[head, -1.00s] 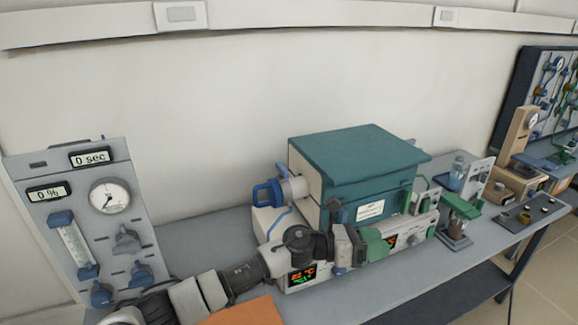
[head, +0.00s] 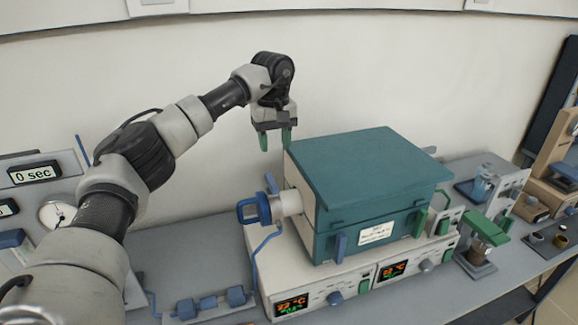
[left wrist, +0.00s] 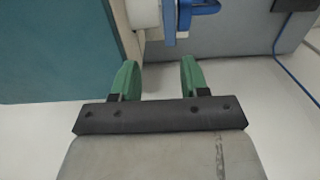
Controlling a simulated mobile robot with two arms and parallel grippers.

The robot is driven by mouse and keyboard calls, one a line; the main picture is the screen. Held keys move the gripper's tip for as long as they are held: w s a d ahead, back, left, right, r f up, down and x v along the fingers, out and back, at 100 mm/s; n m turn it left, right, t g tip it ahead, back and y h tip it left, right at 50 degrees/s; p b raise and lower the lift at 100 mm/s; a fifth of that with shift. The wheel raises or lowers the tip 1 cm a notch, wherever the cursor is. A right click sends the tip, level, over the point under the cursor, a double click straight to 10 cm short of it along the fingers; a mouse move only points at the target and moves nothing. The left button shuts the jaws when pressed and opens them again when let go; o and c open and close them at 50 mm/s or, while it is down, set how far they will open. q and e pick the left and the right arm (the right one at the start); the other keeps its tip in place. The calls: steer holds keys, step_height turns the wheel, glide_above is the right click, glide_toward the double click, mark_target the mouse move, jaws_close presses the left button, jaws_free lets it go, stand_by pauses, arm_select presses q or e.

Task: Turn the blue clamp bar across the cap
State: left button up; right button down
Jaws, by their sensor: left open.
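A white round port tube (head: 289,203) sticks out of the left side of the teal furnace (head: 365,185). A blue fitting with a loop-shaped handle (head: 246,211) closes its outer end. A short blue bar (head: 271,183) stands upright by the fitting; it seems to be the clamp bar. In the left wrist view, the blue bar (left wrist: 170,20) shows beside the white tube (left wrist: 143,12), beyond the fingertips. My left gripper (head: 275,140) hangs above the port, fingers down. Its green fingers (left wrist: 157,76) are apart and empty. My right gripper is not in view.
A blue hose (head: 254,262) drops from the port beside the white control base (head: 335,291). The gauge panel (head: 40,215) stands at the left, behind my arm. The wall lies close behind the gripper. Small apparatus (head: 482,240) stands right of the furnace.

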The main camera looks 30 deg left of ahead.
mark_target(271, 180)
arm_select(q)
steer(key=shift+s+f+p, duration=0.2)
steer(key=shift+s+f, duration=0.15)
steer(key=shift+s, duration=0.25)
steer(key=shift+s+f+p, duration=0.2)
steer(key=shift+s+f, duration=0.15)
steer(key=shift+s, duration=0.2)
steer(key=f, duration=0.1)
steer(key=f+p, duration=0.1)
steer(key=f, duration=0.1)
steer(key=shift+s, duration=0.3)
steer(key=f, duration=0.1)
steer(key=w+f, duration=0.1)
steer(key=f, duration=0.1)
steer(key=shift+a+f+p, duration=0.1)
steer(key=shift+f+p, duration=0.1)
steer(key=shift+p, duration=0.1)
steer(key=shift+f, duration=0.9)
steer(key=shift+c, duration=1.2)
steer(key=c, duration=0.5)
jaws_close()
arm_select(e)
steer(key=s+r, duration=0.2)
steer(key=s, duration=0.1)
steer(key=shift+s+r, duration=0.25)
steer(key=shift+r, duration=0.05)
